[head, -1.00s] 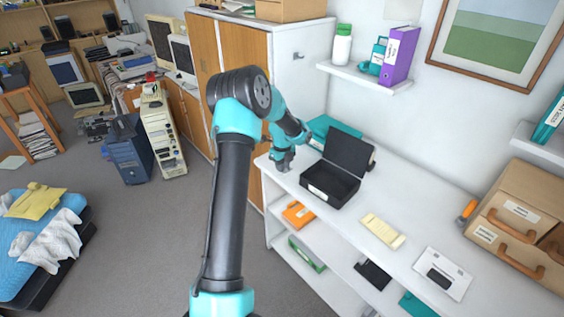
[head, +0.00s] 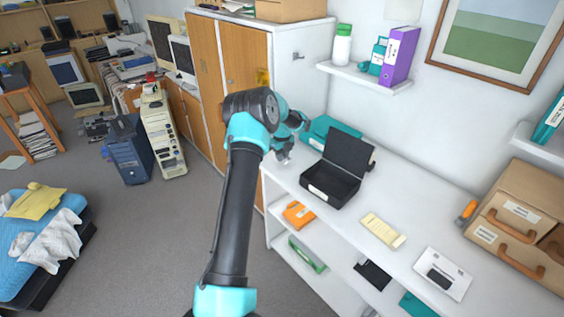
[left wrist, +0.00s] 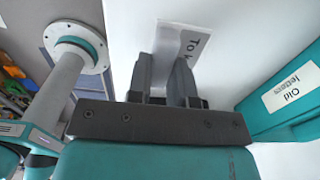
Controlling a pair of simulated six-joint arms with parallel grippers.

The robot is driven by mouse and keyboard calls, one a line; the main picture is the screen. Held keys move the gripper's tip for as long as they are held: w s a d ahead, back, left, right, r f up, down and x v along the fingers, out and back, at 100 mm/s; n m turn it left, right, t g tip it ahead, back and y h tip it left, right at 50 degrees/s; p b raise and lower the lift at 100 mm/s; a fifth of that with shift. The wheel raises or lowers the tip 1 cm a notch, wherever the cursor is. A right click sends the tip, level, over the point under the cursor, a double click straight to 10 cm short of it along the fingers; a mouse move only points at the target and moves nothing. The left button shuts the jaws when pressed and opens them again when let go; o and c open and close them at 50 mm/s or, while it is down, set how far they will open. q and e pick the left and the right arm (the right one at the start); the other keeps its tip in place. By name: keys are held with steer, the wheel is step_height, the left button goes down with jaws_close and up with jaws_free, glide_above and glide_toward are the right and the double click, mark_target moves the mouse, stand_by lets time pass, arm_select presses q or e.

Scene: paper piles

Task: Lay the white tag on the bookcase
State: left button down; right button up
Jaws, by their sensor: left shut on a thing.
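The white tag (left wrist: 188,42) is in the left wrist view, between the two dark fingers of my left gripper (left wrist: 172,75). Part of its printed text, starting "To", shows; the rest is cut off or hidden by a finger. In the head view my left gripper (head: 283,158) is at the far left end of the white bookcase (head: 402,195), close to its top. The tag cannot be made out there. A pale surface lies behind the tag in the wrist view; I cannot tell whether they touch. My right gripper is not in view.
A teal box (head: 332,128), labelled "Old letters" in the wrist view (left wrist: 290,92), lies beside my left gripper. A tall cabinet (head: 300,75) stands behind.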

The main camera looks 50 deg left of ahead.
arm_select(q)
steer(key=shift+f, duration=1.65)
steer(key=shift+f, duration=0.1)
steer(key=c, duration=1)
jaws_free()
step_height(320, 180, up, 12)
steer(key=shift+r, duration=0.15)
